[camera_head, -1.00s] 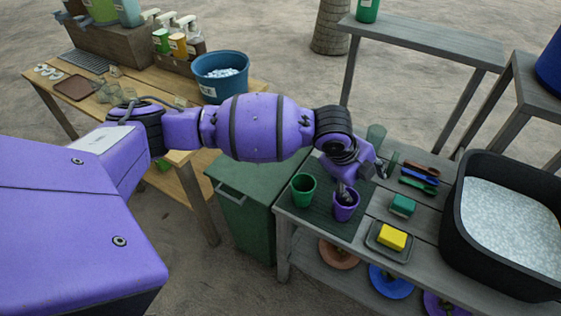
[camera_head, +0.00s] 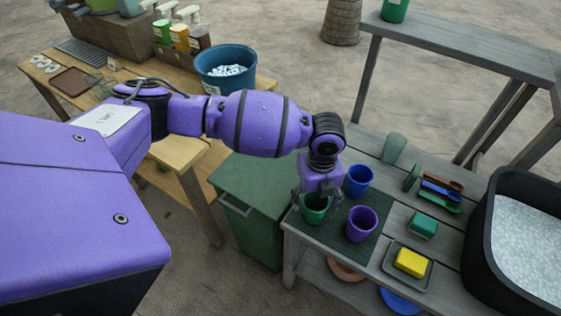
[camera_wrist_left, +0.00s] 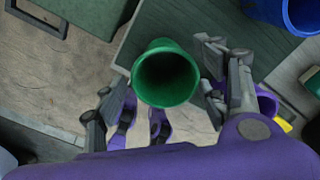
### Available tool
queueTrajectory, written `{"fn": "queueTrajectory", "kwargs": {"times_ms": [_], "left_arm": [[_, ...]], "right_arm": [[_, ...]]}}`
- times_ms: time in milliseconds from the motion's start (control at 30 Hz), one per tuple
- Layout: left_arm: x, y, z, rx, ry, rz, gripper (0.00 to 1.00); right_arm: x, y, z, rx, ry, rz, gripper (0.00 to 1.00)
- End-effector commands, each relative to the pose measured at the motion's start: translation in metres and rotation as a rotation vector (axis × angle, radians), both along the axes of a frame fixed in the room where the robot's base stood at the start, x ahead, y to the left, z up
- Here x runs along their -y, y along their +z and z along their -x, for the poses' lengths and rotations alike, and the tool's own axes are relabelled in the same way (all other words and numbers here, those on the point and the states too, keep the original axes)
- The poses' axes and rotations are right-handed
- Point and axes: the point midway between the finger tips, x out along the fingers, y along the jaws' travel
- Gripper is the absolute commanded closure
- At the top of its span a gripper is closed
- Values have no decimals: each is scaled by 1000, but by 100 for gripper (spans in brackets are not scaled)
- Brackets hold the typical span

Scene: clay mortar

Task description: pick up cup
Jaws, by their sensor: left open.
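A green cup (camera_head: 314,213) stands on the dark mat at the left end of the grey table. A purple cup (camera_head: 362,224) stands to its right, and a blue cup (camera_head: 358,180) stands behind them. My left gripper (camera_head: 316,197) is open at the green cup, partly covering it. In the left wrist view the green cup (camera_wrist_left: 165,75) sits between the two spread fingers (camera_wrist_left: 160,98), with a visible gap on at least the right side. The blue cup (camera_wrist_left: 285,14) is at that view's upper right corner. My right gripper is not in view.
The mat (camera_head: 337,238) lies under the cups. A yellow sponge (camera_head: 411,262) in a dish, a green sponge (camera_head: 423,226) and several utensils (camera_head: 440,190) lie to the right, before a black basin (camera_head: 478,262). A green bin (camera_head: 245,190) stands left of the table.

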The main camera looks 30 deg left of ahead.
Motion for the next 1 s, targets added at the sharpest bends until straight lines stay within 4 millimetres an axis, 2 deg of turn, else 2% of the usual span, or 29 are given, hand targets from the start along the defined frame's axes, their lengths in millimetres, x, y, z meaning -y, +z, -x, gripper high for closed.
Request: {"fn": "queueTrajectory", "kwargs": {"times_ms": [167,400,500,767,1000], "left_arm": [[0,-12,0,1,0,0,34],[2,-47,0,1,0,0,34],[2,-55,-1,3,0,0,34],[2,-57,-1,6,0,0,34],[2,-57,-2,6,0,0,65]], "right_arm": [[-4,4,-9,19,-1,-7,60],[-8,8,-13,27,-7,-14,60],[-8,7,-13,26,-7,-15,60],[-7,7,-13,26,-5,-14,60],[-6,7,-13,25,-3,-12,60]]}}
